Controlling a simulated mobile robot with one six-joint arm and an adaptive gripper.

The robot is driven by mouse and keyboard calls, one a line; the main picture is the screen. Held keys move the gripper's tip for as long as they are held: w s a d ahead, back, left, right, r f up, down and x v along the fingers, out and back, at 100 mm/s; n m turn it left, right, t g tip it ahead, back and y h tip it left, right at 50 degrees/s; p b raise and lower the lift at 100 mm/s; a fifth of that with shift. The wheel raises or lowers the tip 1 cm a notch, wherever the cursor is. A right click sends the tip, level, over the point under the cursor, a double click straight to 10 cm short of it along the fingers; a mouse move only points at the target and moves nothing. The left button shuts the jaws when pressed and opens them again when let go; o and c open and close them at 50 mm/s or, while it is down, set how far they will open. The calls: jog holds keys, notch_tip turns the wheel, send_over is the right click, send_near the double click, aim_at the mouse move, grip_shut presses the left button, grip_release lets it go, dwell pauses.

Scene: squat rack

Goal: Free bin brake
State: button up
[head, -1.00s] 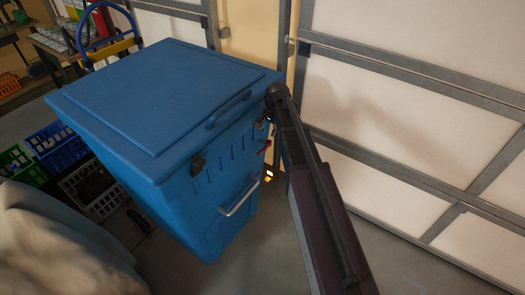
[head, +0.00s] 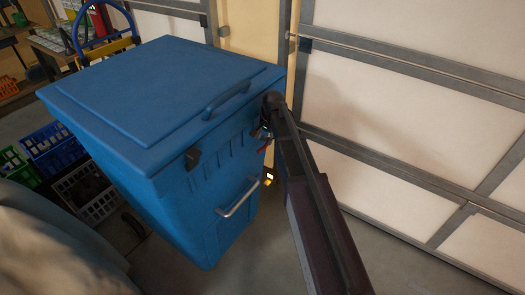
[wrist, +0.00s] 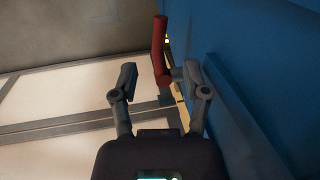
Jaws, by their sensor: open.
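The blue bin (head: 165,110) stands upright with its lid down in the head view; its side fills the right of the wrist view (wrist: 265,70). A red lever (wrist: 160,48), likely the brake, rises in the wrist view beyond my gripper, left of the bin's side. My gripper (wrist: 160,75) is open and empty, its two grey fingers on either side of the lever's lower part as seen from the wrist. I cannot tell whether they touch it. In the head view my gripper (head: 266,140) is at the bin's right edge, mostly hidden behind my arm.
A panelled garage door (head: 420,100) is close on the right. A silver handle (head: 238,200) juts from the bin's front. Crates (head: 55,150) and a blue hand truck (head: 100,30) stand left of the bin. Grey fabric (head: 50,245) is at lower left.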

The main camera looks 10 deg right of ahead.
aim_at(262, 148)
jog(key=shift+w+a+f+b, duration=0.1)
jog(key=shift+f+b, duration=0.65)
jog(key=shift+f, duration=0.1)
jog(key=shift+w+a+f+b, duration=0.15)
jog(key=shift+f+b, duration=0.6)
jog(key=shift+f, duration=0.1)
jog(key=shift+w+a+f+b, duration=0.1)
jog(key=shift+f+b, duration=0.65)
jog(key=shift+f, duration=0.1)
grip_shut()
